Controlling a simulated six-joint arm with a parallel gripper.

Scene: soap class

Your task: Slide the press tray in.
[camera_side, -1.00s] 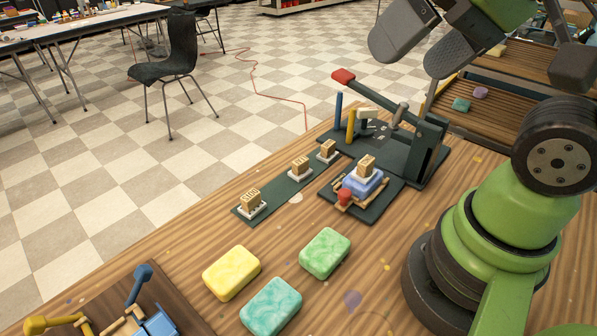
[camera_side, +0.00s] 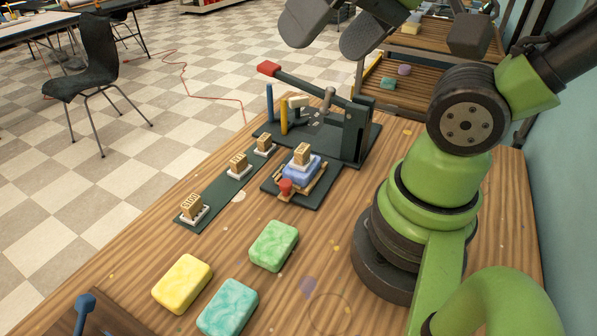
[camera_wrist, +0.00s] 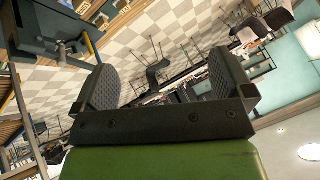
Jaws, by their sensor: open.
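The press (camera_side: 362,130) is dark green, with a raised lever ending in a red handle (camera_side: 268,69). The press tray (camera_side: 318,190) rests in front of it, toward the camera, drawn out from under the lever. On the tray lies a blue soap (camera_side: 301,173) with a wooden stamp block (camera_side: 303,154) on top. A red knob (camera_side: 285,187) is at the tray's near end. My gripper (camera_side: 338,26) is high above and behind the press, open and empty, touching nothing. Its two dark ribbed fingers stand apart in the wrist view (camera_wrist: 165,86), with the press at upper left.
Several stamp blocks stand on a dark strip (camera_side: 220,187) left of the tray. Yellow (camera_side: 182,283), green (camera_side: 273,246) and teal (camera_side: 228,307) soaps lie in front. Blue (camera_side: 269,103) and yellow (camera_side: 284,115) posts stand beside the press. Wooden racks (camera_side: 440,62) are behind.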

